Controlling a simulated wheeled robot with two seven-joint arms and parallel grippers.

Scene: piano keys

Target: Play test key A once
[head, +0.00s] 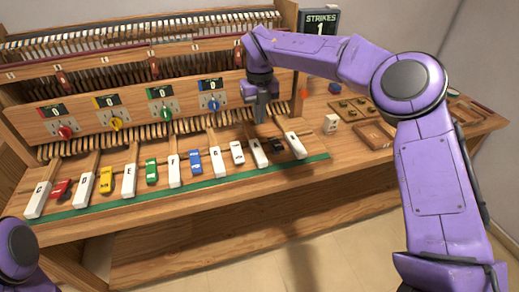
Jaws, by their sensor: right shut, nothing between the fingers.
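White lettered keys stand in a row along the front of the wooden test bench. Key A (259,155) is the white key near the right end of the row, with B (296,147) to its right and G (214,167) to its left; their letters are small and hard to read. My right gripper (261,119) is shut and empty, pointing down behind the front block of key A. I cannot tell whether its tips touch the key's wooden stem. A sign (320,22) at the back reads STRIKES 1. My left gripper is out of view.
Coloured small blocks, such as the blue one (195,162), sit between the white keys. Dials with displays reading 0, such as the blue dial (213,103), stand behind. Trays (354,108) lie on the bench at right. A green strip (190,184) runs before the keys.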

